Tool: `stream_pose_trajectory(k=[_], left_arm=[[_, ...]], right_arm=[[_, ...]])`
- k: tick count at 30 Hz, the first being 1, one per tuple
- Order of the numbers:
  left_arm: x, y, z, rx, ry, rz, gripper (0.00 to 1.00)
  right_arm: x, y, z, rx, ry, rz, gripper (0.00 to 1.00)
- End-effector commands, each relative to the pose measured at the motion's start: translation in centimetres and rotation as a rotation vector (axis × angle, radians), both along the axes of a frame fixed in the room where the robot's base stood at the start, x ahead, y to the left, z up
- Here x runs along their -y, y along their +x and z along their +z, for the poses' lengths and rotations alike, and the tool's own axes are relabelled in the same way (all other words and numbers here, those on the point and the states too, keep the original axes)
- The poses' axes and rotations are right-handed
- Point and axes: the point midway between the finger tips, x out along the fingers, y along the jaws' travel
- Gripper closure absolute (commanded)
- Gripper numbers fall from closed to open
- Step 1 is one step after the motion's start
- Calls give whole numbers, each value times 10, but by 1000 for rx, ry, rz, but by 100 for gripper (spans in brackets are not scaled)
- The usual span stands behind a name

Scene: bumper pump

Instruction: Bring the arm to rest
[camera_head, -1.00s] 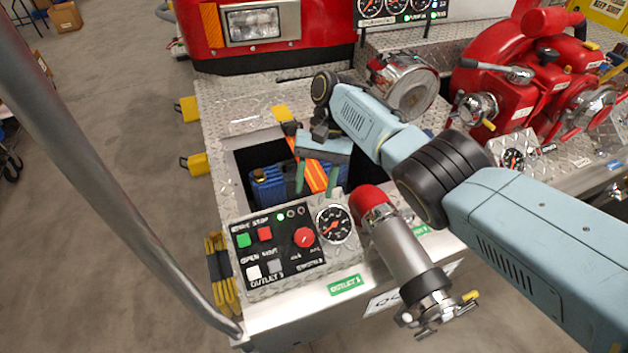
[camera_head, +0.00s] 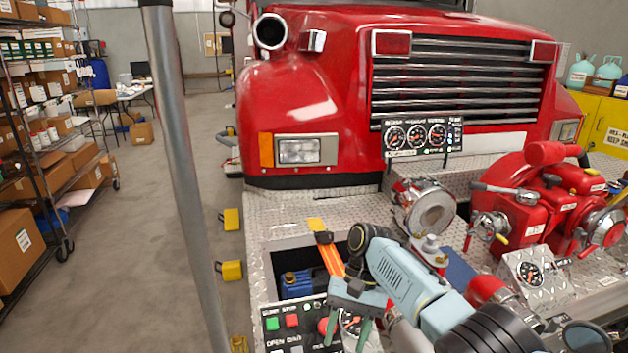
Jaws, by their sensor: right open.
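My right arm comes in from the lower right over the bumper. Its right gripper (camera_head: 348,326) has two green fingers spread apart, pointing down, with nothing seen between them. The gripper hangs in front of the control panel (camera_head: 283,343) and covers part of its red knob and gauge. Behind it is an open bay (camera_head: 262,258) in the bumper, holding a blue object (camera_head: 296,287) and an orange strap (camera_head: 331,259). My left gripper is out of view.
A grey pole (camera_head: 180,150) stands close on the left. A red pump (camera_head: 530,205) with valves and a chrome round fitting (camera_head: 430,212) stand right of the bay. The red truck front (camera_head: 330,100) rises behind. Open floor (camera_head: 150,240) lies left, beside shelves (camera_head: 40,130).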

Motion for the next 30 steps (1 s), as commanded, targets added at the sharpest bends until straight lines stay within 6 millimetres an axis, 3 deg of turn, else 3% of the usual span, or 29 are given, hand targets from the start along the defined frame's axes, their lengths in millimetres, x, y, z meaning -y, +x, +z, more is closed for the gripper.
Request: stream_pose_trajectory(k=[5,12,21,26,30], left_arm=[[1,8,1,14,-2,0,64],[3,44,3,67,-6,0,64],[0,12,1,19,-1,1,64],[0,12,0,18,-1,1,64],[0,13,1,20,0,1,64]], right_arm=[[-4,-14,-29,43,29,41,52],[-6,-38,-67,128,67,93,52],[12,-101,-123,334,105,143,52],[37,-143,-134,464,79,152,52],[66,-183,-130,575,28,157,52]])
